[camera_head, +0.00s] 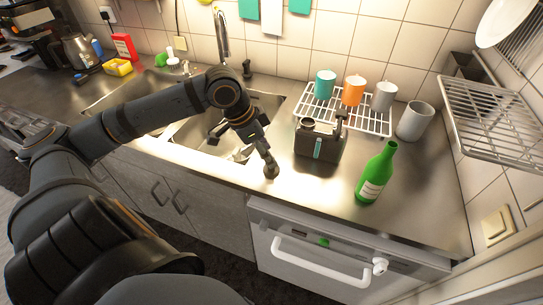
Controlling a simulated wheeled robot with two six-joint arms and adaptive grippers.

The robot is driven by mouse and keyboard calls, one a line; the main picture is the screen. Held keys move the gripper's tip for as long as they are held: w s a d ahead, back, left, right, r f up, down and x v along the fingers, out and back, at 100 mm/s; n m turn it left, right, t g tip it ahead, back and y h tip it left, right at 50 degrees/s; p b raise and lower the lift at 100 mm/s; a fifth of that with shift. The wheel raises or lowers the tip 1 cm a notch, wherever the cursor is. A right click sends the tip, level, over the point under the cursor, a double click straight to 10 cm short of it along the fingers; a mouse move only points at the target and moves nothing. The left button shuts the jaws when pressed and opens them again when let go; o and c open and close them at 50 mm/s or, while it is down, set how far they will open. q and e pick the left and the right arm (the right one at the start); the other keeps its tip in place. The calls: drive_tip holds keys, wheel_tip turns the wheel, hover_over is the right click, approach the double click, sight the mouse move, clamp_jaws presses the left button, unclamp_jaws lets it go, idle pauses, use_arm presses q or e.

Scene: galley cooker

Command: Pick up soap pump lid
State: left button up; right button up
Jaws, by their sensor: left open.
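I cannot tell for sure whether that part is the soap pump lid. My left gripper (243,152) is open, pointing down over the sink's right edge, left of the dark container and apart from it. One finger is near the counter's front; the other is over the basin. Part of the basin is hidden by my arm. My right gripper is not in view.
A green bottle (376,174) stands right of the container. Behind is a white wire rack (322,105) with teal, orange and grey cups; a pale cup (414,121) stands at its right. The faucet (221,38) rises behind the sink. Counter front between gripper and bottle is clear.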

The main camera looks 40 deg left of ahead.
use_arm(q)
drive_tip(key=shift+w+f, duration=0.15)
drive_tip(key=shift+f, duration=0.2)
drive_tip(key=x, duration=0.3)
drive_tip(key=shift+a+f, duration=0.15)
drive_tip(key=shift+a, duration=0.1)
drive_tip(key=shift+w+d+f+b, duration=0.15)
drive_tip(key=shift+w+f+b, duration=0.15)
drive_tip(key=shift+f, duration=0.35)
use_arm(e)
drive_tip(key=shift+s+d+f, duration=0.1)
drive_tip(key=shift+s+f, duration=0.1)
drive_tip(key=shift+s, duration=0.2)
use_arm(q)
drive_tip(key=c, duration=1)
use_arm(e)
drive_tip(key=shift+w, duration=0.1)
